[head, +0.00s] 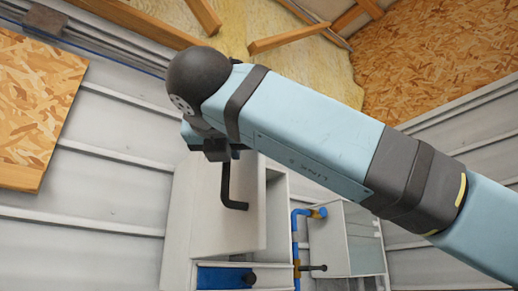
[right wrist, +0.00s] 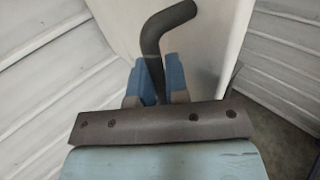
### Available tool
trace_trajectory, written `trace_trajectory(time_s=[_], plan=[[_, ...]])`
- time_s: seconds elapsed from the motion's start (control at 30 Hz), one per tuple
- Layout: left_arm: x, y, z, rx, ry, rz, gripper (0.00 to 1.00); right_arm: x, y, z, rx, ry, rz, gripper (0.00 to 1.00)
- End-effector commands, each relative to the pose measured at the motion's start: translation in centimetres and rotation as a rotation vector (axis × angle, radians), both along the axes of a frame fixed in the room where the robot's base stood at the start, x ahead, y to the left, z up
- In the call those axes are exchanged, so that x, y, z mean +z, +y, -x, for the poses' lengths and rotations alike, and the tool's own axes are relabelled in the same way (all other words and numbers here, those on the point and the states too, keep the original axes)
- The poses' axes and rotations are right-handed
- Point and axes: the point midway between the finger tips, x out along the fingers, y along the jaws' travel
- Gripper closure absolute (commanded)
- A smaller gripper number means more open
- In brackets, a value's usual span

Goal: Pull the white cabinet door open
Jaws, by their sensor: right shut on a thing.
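The white cabinet door (head: 195,210) is below the middle of the head view, with a bent black handle (head: 236,204) on it. My right gripper (head: 224,155) is at the upper end of the handle, partly hidden behind its own arm. In the right wrist view, the blue fingers of my right gripper (right wrist: 156,84) are shut on the dark handle (right wrist: 168,20), one on each side of the bar. The white door (right wrist: 215,45) lies behind them. I cannot tell for sure whether the door stands ajar. My left gripper is out of view.
A blue item (head: 222,278) shows below the door. Blue pipes (head: 295,235) and a pale open-looking box (head: 342,240) stand to the right. Ribbed metal wall (head: 110,180) is behind, with a chipboard panel (head: 35,110) at left.

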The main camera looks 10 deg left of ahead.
Motion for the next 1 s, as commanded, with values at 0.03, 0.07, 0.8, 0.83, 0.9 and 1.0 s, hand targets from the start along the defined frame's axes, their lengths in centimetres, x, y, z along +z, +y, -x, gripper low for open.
trace_trajectory(time_s=[0.03, 0.07, 0.8, 0.83, 0.9, 1.0], plan=[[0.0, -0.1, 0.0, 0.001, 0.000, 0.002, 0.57, 0.2, 0.8, 0.3, -0.023, -0.004, 0.003, 1.00], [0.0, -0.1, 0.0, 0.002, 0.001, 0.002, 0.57, 0.2, 1.2, 0.4, -0.035, -0.005, 0.003, 1.00], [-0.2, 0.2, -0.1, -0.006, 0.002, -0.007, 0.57, 0.5, 3.5, 0.8, -0.125, -0.006, -0.004, 1.00], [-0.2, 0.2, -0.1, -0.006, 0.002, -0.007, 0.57, 0.5, 3.5, 0.8, -0.125, -0.006, -0.004, 1.00], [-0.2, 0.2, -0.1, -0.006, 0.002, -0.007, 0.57, 0.5, 3.5, 0.8, -0.124, -0.005, -0.003, 0.69], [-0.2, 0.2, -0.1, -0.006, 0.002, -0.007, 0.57, 0.4, 3.5, 0.8, -0.123, -0.004, -0.002, 0.61]])
